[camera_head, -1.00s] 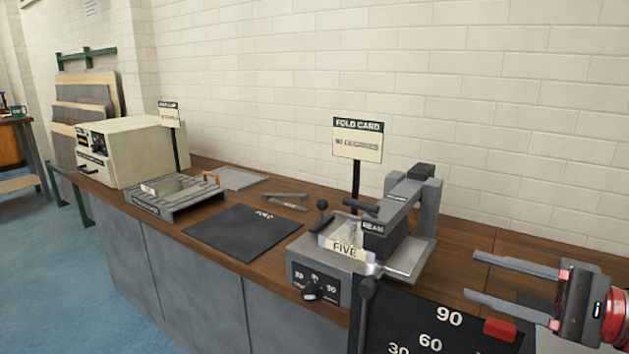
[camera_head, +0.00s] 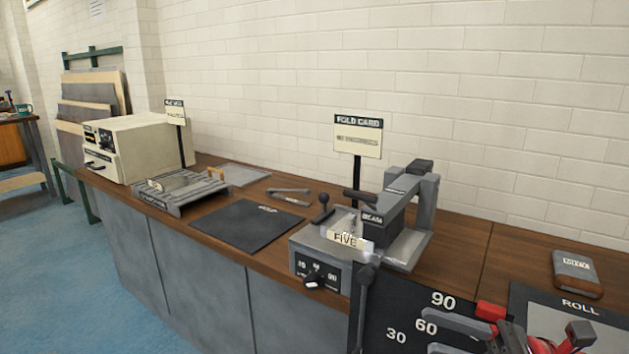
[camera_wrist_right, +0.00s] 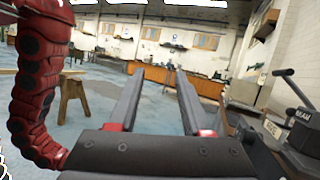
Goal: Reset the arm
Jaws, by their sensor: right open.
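My right gripper (camera_head: 437,335) is low at the right of the head view, in front of the black angle board (camera_head: 400,318) marked 30, 60 and 90. In the right wrist view its two fingers (camera_wrist_right: 155,95) stand apart with nothing between them. The grey folding machine (camera_head: 320,255) sits on the bench behind the board, with its beam block (camera_head: 376,229) and a plate labelled FIVE (camera_head: 346,239). A dark lever (camera_head: 364,290) stands at its front. My left gripper is not in view.
A wooden bench (camera_head: 465,240) runs along the brick wall. It bears a beige oven-like box (camera_head: 145,147), a slatted rack (camera_head: 178,193), a black mat (camera_head: 246,225) and a block (camera_head: 577,273) by a ROLL mat (camera_head: 565,307). Open floor (camera_wrist_right: 100,105) lies ahead in the wrist view.

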